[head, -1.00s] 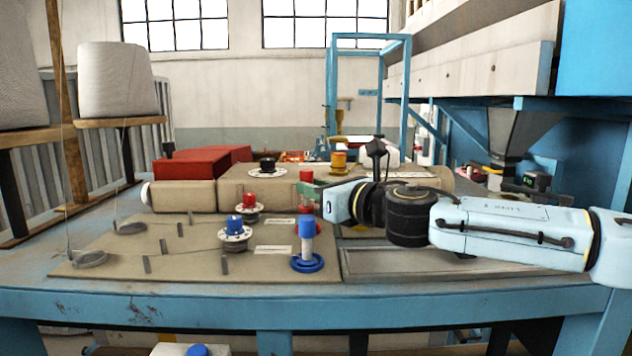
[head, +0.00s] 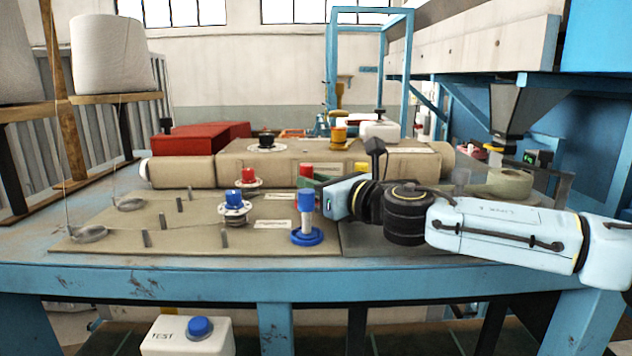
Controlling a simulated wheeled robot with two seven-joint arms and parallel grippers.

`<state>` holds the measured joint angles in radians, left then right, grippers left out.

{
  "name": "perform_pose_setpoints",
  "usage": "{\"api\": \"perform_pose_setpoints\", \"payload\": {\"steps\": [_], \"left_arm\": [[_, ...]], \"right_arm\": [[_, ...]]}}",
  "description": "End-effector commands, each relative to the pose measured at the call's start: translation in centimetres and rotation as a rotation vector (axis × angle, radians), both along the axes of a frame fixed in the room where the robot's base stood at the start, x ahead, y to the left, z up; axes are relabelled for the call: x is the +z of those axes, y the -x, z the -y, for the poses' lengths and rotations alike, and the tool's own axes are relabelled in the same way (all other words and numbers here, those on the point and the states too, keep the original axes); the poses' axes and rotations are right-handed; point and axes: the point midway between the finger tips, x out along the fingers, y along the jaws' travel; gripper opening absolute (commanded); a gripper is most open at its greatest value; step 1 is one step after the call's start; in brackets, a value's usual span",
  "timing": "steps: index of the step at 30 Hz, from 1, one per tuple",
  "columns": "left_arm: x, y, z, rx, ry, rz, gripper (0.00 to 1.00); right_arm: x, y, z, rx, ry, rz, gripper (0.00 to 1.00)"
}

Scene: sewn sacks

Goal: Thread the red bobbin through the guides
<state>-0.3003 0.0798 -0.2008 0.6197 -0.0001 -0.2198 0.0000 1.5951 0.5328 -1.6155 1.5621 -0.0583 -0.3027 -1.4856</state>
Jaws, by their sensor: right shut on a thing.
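The red bobbin (head: 306,170) shows its red top behind the blue bobbin (head: 306,205); its lower part is hidden. My right gripper (head: 315,186) is shut on it, its fingers partly hidden, with the arm reaching in from the right. The blue bobbin stands upright on its round blue base at the right of the tan board. Several small grey guide posts (head: 162,221) stand on the board. A red-knobbed disc (head: 248,178) and a blue-knobbed disc (head: 234,207) are left of the bobbins. My left gripper is out of view.
Grey rings (head: 88,235) lie at the board's left, with threads running up toward white cones (head: 121,55). Tan rolled sacks (head: 330,160) lie behind the board. A white TEST box with a blue button (head: 199,328) is below the table's front edge.

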Motion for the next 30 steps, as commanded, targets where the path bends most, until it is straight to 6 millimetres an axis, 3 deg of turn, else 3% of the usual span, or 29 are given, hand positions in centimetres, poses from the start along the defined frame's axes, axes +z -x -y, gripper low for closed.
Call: {"api": "perform_pose_setpoints", "payload": {"steps": [1,6,20,30], "left_arm": [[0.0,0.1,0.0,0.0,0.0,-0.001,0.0],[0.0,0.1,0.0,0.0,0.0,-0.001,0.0],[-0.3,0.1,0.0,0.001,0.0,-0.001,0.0],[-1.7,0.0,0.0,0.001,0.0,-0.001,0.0]], "right_arm": [[0.0,0.0,0.0,0.0,0.0,0.0,0.25],[0.0,0.0,0.0,0.0,0.0,0.0,0.47],[0.0,0.9,0.9,-0.001,0.001,0.001,0.48],[-0.1,5.7,5.2,-0.001,-0.001,0.001,0.48]]}}
